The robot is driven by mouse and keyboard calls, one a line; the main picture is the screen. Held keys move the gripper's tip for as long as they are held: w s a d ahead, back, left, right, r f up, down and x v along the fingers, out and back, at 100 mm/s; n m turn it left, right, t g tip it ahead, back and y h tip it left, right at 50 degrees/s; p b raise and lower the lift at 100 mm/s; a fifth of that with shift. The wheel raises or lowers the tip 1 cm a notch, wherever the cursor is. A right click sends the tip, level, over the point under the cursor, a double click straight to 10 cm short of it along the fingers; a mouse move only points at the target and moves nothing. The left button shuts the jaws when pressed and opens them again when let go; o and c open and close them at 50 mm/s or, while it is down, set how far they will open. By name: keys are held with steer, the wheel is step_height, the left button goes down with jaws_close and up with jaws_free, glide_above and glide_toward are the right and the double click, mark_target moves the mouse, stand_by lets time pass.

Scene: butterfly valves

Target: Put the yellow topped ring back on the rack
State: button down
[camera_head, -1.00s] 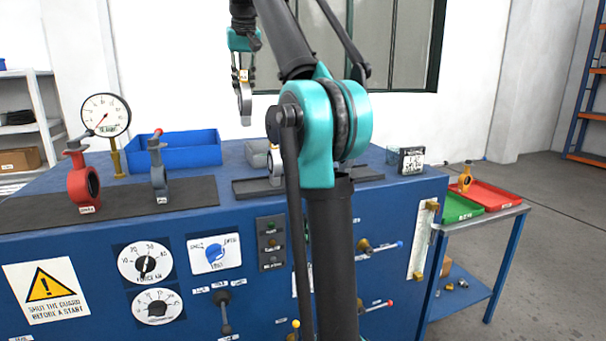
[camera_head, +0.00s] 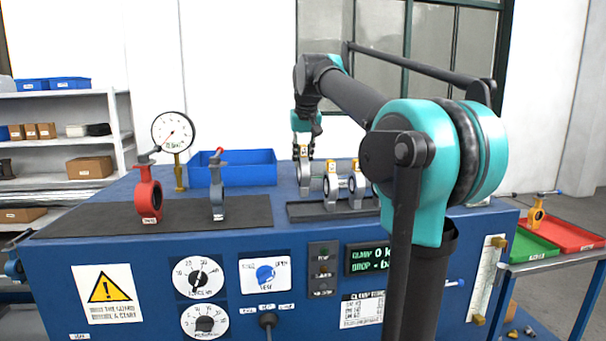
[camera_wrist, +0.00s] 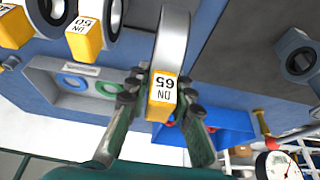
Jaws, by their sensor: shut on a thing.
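The ring (camera_wrist: 172,40) is a grey hoop with a yellow top (camera_wrist: 162,98) marked DN 65. My gripper (camera_wrist: 160,88) is shut on this yellow top, with a finger on either side. In the head view my gripper (camera_head: 304,148) holds the ring (camera_head: 304,180) upright, hanging above or behind the left end of the dark rack (camera_head: 300,212). I cannot tell whether the ring touches anything. Two other yellow-topped rings (camera_head: 331,185) and (camera_head: 356,183) stand on the rack. My arm hides the rack's right end.
A red valve (camera_head: 149,195) and a grey-blue valve (camera_head: 217,192) stand on the dark mat (camera_head: 100,218) at left. A blue bin (camera_head: 250,168) and a dial gauge (camera_head: 173,131) are behind. A grey box (camera_wrist: 60,95) with blue and green circles is near the rack.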

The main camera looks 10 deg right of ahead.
mark_target(303, 172)
steer(key=shift+f, duration=2.45)
steer(key=c, duration=1.3)
jaws_free()
steer(key=shift+f, duration=0.1)
steer(key=shift+c, duration=0.2)
steer(key=v, duration=1.2)
steer(key=shift+s, duration=0.1)
